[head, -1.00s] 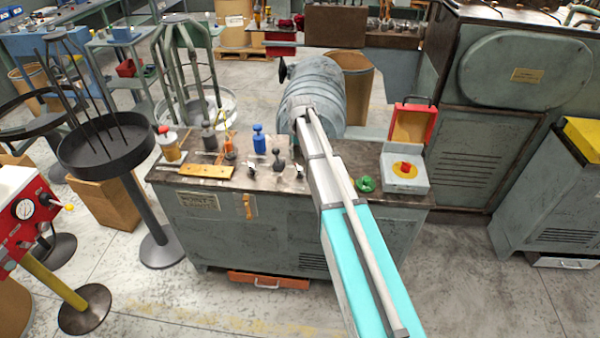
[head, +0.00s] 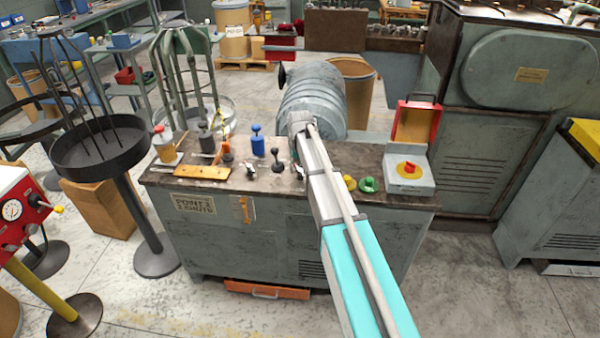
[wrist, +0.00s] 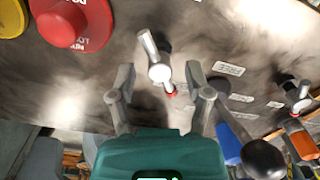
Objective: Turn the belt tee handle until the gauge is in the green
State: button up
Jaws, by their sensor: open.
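In the wrist view a metal tee handle (wrist: 160,70) with a pale crossbar stands on the dark bench top, a small red part beside its base. I take it for the belt tee handle, but cannot read its label. My gripper (wrist: 158,80) is open, with one finger to each side of this handle in the picture; I see no contact. In the head view my arm hides the gripper. A round white gauge (head: 12,210) sits on the red and white panel at the far left; its reading and any green band are too small to tell.
In the wrist view a red knob (wrist: 75,22) is at upper left, a second tee handle (wrist: 301,97) at right, and a black ball lever (wrist: 265,158) below right.

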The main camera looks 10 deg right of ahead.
jog(key=shift+f, duration=0.15)
grip_shut()
dwell(0.4)
jog(key=shift+n, duration=1.4)
grip_release()
